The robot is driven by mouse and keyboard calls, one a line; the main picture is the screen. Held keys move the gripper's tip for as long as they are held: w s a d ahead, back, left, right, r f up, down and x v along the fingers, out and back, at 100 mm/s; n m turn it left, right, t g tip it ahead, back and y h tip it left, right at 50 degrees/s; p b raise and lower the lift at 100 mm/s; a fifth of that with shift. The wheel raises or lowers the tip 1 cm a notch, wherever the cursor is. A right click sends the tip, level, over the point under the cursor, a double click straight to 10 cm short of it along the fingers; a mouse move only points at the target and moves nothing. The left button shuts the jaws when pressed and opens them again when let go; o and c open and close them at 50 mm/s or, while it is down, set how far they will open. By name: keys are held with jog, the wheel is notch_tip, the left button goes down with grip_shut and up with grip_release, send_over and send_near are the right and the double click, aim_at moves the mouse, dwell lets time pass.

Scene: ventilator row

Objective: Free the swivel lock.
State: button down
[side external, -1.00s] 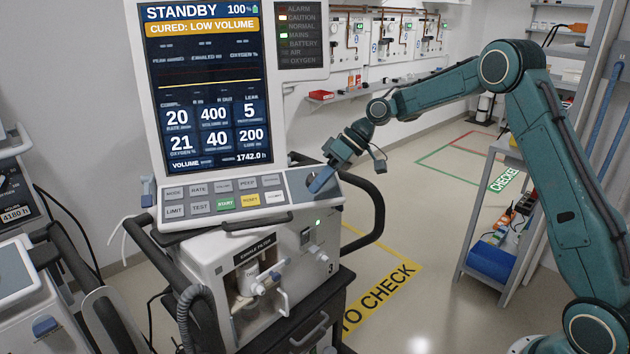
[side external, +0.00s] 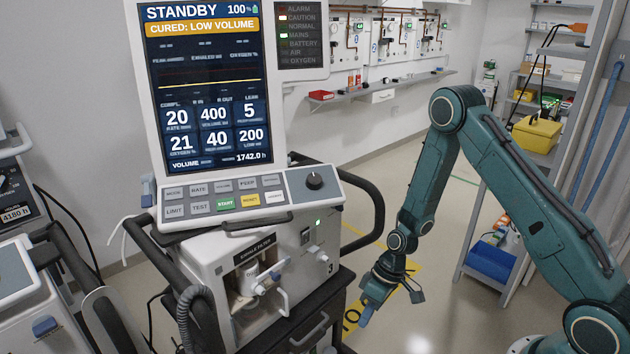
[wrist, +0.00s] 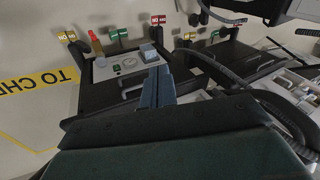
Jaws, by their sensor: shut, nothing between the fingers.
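The exhale filter bay (side external: 255,280) is open at the ventilator's front. A black side handle (side external: 374,205) juts out right. Another machine (side external: 25,280) crowds the left. A shelf with a blue bin (side external: 491,262) stands right. Floor between is clear.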

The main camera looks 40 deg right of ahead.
jog(key=w+d+n+t+h, duration=0.4)
jog(key=w+d+n+t, duration=0.15)
jog(key=w+t, duration=0.25)
notch_tip(320, 180, up, 13)
jog(key=w+d+n+t+h, duration=0.1)
jog(key=w+n+t+h, duration=0.1)
jog(key=n+t, duration=0.7)
jog(key=shift+w+f+n+t+h, duration=0.15)
jog(key=shift+w+n+t+h, duration=0.2)
jog(key=shift+h, duration=0.55)
jog(key=shift+d, duration=0.1)
